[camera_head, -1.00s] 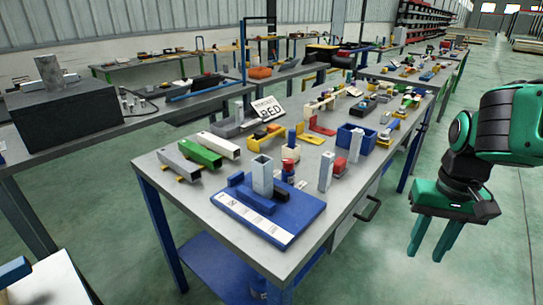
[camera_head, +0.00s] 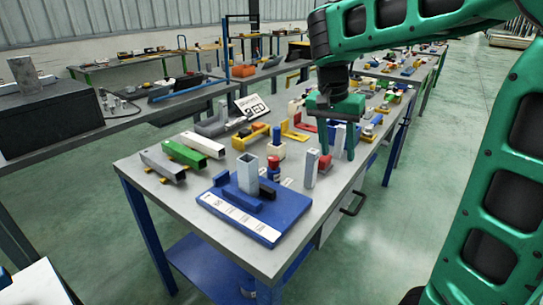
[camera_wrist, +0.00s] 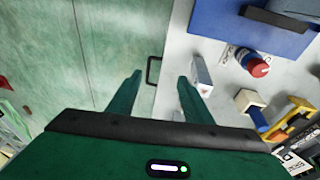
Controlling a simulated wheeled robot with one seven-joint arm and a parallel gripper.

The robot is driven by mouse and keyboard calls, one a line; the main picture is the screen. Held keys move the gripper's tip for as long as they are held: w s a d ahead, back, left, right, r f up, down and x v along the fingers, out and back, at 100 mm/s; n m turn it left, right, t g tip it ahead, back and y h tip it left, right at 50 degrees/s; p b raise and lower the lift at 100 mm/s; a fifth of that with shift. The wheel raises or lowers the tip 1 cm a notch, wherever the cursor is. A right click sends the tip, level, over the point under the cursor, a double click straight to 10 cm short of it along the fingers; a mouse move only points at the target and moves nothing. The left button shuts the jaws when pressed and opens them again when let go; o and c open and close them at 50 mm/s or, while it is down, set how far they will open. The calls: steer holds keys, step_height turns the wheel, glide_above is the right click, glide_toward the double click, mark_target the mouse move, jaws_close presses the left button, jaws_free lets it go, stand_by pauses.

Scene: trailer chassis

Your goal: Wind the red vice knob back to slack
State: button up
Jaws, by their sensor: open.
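A blue plate (camera_head: 262,232) lies at the table's near end with a blue clamp block (camera_head: 235,190) and an upright grey square tube (camera_head: 248,172). Just behind it stands a small red-topped round piece (camera_head: 273,162), possibly the knob; it also shows in the wrist view (camera_wrist: 259,68) with a blue and white body. I cannot tell whether it joins the clamp. My gripper (camera_head: 337,154) is open and empty, pointing down over the table's right side. In the wrist view, its fingers (camera_wrist: 160,76) are apart, left of the red-topped piece and the plate (camera_wrist: 230,22).
A white block with a blue cylinder (camera_head: 276,148) and yellow parts crowd the tabletop. A black drawer handle (camera_head: 353,204) juts from the table's right side. Green floor lies clear beyond.

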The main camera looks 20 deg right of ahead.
steer(key=w+a+r+m, duration=0.1)
steer(key=w+a, duration=0.6)
steer(key=a, duration=0.1)
steer(key=m+t+h, duration=0.1)
steer(key=t+h, duration=0.1)
glide_toward(273, 158)
steer(key=shift+y, duration=0.3)
steer(key=x, duration=0.8)
steer(key=shift+d, duration=0.35)
steer(key=c, duration=1.1)
